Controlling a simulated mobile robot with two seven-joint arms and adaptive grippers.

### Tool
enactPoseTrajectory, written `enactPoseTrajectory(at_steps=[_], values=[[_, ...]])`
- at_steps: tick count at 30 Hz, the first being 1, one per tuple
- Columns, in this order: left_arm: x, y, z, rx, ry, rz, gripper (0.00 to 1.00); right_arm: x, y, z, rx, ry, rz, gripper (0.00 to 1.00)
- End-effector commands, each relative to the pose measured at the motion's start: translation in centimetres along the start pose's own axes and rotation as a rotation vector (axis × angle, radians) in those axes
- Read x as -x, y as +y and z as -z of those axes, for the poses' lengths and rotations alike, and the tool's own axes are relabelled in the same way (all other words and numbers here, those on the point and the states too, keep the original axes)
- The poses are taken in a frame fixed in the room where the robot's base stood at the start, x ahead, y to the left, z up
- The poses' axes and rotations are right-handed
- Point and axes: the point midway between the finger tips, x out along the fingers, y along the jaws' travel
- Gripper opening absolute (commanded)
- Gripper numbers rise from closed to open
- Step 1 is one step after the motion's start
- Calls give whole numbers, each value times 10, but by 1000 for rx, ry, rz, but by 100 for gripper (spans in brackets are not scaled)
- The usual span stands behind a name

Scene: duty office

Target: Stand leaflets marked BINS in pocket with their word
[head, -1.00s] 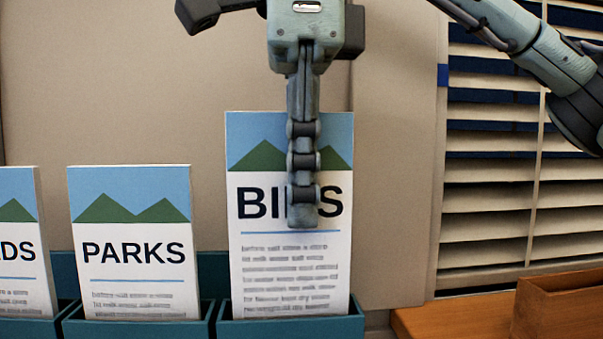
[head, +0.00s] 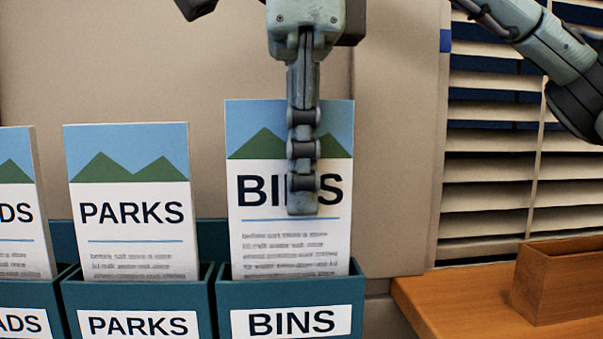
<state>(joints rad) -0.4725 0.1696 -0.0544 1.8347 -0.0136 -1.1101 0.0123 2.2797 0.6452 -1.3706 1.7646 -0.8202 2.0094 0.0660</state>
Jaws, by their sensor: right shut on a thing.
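The BINS leaflet (head: 250,225) stands upright with its lower end inside the teal pocket labelled BINS (head: 222,300). Its top stands higher than the PARKS leaflet beside it. My right gripper (head: 303,205) comes down from above and is shut on the BINS leaflet, one finger lying over the front and partly covering the printed word. The leaflet's bottom edge is hidden behind the pocket front. My left gripper is not in view.
A PARKS leaflet (head: 130,230) stands in the pocket labelled PARKS (head: 68,298). Another leaflet, its word ending in "DS" (head: 20,235), is cut off at the left. A wooden desk (head: 430,300) with a wooden box (head: 565,280) is at the right, below window blinds (head: 490,190).

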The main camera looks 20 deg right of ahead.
Motion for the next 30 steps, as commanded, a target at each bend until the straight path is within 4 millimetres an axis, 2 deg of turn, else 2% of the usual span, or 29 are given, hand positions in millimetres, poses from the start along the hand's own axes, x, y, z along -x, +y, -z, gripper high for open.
enactPoseTrajectory(at_steps=[6,7,9,13,26,30], values=[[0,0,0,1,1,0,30,0,0,0,0,0,0,0],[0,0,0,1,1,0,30,0,0,0,0,0,0,7],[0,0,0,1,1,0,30,0,0,0,0,0,0,16],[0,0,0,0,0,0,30,0,0,0,0,0,0,30],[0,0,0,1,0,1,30,1,0,0,0,0,0,30],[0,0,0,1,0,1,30,9,0,0,0,0,3,30]])
